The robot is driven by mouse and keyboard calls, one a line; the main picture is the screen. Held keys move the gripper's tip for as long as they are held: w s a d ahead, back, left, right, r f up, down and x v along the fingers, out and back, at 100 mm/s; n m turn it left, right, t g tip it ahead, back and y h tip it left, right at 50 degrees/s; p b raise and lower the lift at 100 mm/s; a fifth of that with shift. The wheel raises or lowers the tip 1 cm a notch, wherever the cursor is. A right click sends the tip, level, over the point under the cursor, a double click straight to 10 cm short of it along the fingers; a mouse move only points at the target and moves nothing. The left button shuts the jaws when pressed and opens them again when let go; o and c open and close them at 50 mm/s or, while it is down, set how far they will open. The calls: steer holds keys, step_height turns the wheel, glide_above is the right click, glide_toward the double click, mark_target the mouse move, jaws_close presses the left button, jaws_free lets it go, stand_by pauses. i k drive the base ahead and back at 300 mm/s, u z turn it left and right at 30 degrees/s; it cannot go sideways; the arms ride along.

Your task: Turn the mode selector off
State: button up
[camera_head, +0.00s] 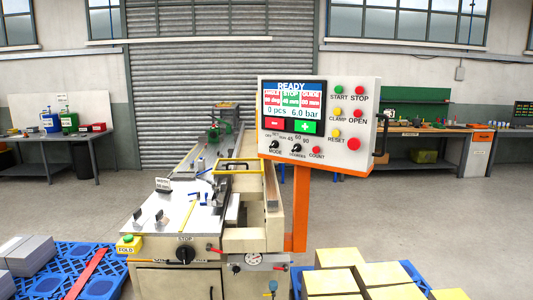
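The mode selector (275,145) is a small black knob at the lower left of the control panel (368,95), above the word MODE. Small position marks, OFF among them, sit above it. The knob is too small to tell surely which mark it points at. A similar black knob (296,148) stands just to its right, with angle numbers above it. The panel's screen (291,107) reads READY, 0 pcs and 6.0 bar. My gripper is not in view, and nothing covers the selector.
The panel stands on an orange post (301,210) beside the stamping machine (170,277). Blue pallets hold yellow boxes (333,282) at front right and grey stacks (30,254) at left. Workbenches (50,142) line the back wall. Open floor lies right of the post.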

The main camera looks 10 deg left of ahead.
mark_target(275, 144)
steer(key=u, duration=0.75)
steer(key=i, duration=0.85)
steer(key=u, duration=0.85)
